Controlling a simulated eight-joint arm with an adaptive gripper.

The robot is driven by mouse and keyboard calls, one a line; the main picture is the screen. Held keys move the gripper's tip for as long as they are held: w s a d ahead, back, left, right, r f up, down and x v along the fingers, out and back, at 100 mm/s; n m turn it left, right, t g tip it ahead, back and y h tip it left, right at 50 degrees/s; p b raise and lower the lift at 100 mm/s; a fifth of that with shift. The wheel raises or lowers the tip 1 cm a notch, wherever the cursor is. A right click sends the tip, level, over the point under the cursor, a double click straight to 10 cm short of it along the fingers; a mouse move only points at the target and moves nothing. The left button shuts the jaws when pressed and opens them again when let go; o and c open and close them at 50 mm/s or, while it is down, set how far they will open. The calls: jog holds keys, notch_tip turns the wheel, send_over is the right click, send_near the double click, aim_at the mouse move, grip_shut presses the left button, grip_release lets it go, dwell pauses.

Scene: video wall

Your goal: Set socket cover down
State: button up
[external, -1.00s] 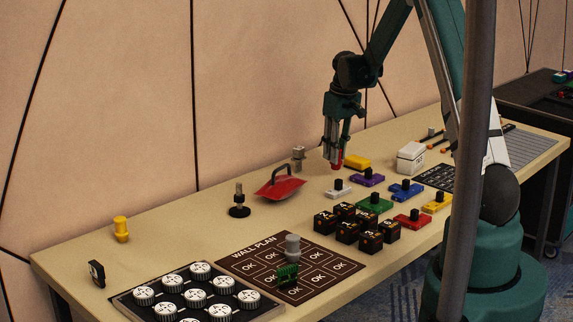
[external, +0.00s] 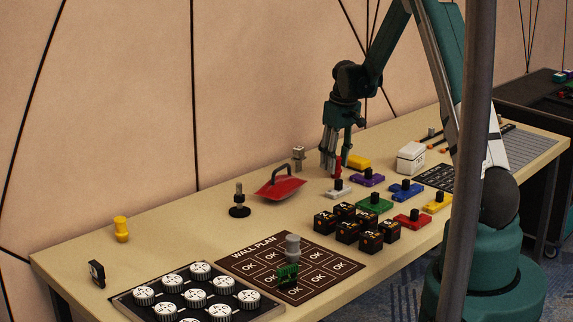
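A small upright red piece (external: 338,168), likely the socket cover, stands on the table just behind the small white block with a black knob. My gripper (external: 336,168) is low over the table around this piece. Its fingers are spread, with the red piece showing between them. The piece appears to rest on the table. Whether a finger still touches it is too small to tell.
A yellow block (external: 358,162) and a purple block (external: 367,180) lie close to the right. A red tray with a dark handle (external: 280,188) is to the left. A grey fitting (external: 298,158) stands behind. Black numbered cubes (external: 348,230) are in front.

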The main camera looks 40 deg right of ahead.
aim_at(338, 160)
jog(key=shift+r, duration=0.15)
notch_tip(338, 160, up, 12)
jog(key=s+p, duration=0.1)
jog(key=p, duration=0.1)
jog(key=shift+s, duration=0.25)
dwell(0.5)
dwell(0.5)
jog(key=s+a+r+t, duration=0.1)
jog(key=s+a+r, duration=0.5)
jog(key=a+r, duration=0.5)
jog(key=s+a+r+t, duration=0.2)
jog(key=s+a+r, duration=0.6)
jog(key=a, duration=0.6)
jog(key=s+a+t, duration=0.1)
jog(key=s+a, duration=0.7)
jog(key=s, duration=0.2)
jog(key=s+a+n+t, duration=0.1)
jog(key=s+a, duration=0.7)
jog(key=s, duration=0.2)
jog(key=shift+s+a+r+t, duration=0.15)
jog(key=shift+s+r+t, duration=0.2)
jog(key=shift+r+t, duration=0.05)
